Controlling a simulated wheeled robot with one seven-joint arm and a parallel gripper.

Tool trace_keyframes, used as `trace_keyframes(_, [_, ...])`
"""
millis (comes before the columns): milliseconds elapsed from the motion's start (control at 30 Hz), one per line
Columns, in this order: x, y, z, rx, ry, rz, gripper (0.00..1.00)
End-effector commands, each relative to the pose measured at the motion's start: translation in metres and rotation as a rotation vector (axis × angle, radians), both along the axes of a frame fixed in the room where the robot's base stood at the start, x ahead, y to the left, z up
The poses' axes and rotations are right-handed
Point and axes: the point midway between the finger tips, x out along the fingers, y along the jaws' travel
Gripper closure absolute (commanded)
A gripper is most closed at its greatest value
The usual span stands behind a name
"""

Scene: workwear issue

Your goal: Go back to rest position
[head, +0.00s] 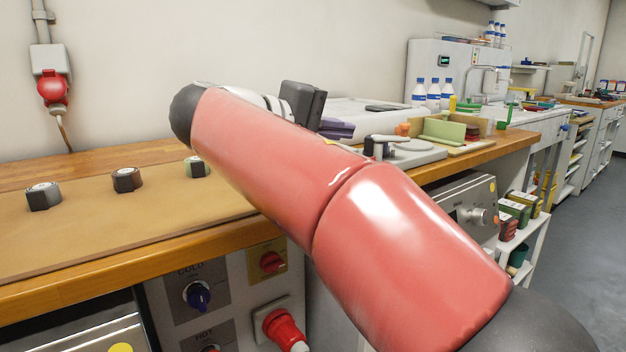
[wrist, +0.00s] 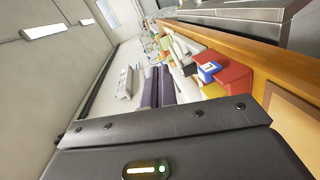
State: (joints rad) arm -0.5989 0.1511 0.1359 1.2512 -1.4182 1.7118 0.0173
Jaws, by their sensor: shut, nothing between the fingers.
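My red arm crosses the head view from the lower right to the upper left, above the wooden bench. The dark body of my gripper (head: 303,103) shows beyond the arm's far end, above the bench top and apart from the things there. In the wrist view the dark gripper body (wrist: 165,150), with a small green light, fills the bottom edge. My gripper is shut and empty; its fingertips are hard to make out.
The wooden bench (head: 90,178) carries several dark hexagonal knobs or blocks (head: 127,180) at left. The floor (head: 590,225) at right is clear.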

Motion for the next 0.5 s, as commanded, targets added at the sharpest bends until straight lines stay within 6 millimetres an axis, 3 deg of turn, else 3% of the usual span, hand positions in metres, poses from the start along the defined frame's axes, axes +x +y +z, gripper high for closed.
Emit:
trace_keyframes(267, [-0.009,-0.036,-0.029,0.082,0.091,0.025,1.00])
trace_keyframes(500, [-0.035,-0.078,-0.079,0.237,0.202,0.050,1.00])
